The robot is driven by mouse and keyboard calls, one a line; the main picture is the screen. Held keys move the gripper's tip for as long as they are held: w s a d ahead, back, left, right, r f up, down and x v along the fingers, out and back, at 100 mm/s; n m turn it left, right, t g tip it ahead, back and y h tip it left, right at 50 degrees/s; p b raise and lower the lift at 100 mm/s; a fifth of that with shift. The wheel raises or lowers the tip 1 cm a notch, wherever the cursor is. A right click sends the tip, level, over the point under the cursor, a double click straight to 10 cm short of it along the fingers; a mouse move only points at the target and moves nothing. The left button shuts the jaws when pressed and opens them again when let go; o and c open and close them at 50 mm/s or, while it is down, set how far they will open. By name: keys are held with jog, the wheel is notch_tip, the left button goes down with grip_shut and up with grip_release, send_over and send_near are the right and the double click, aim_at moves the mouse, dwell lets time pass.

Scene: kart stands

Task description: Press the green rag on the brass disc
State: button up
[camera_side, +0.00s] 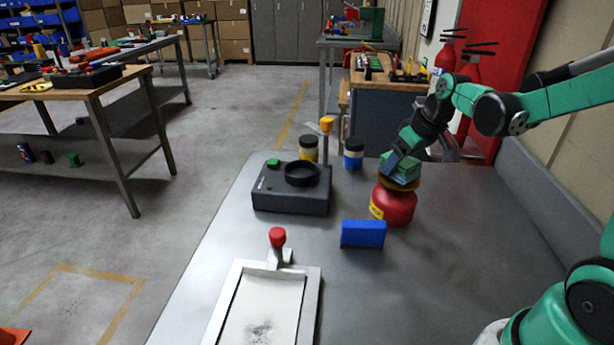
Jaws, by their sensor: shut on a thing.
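My gripper (399,161) points down at the right back of the grey table and is shut on the green rag (404,170), a folded block between the fingers. The brass disc (413,184) lies on top of a round red container (395,207) with a yellow label. The rag is right over the disc and appears to touch it; the exact contact is hard to tell. The rag and fingers hide much of the disc.
A blue block (362,234) stands in front of the red container. A dark grey box with a black ring (291,198) is to the left. Two jars (353,154) (308,149) stand behind. A white framed tray (266,312) with a red-knobbed clamp (278,240) is in front.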

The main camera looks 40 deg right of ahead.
jog(key=shift+r, duration=2.55)
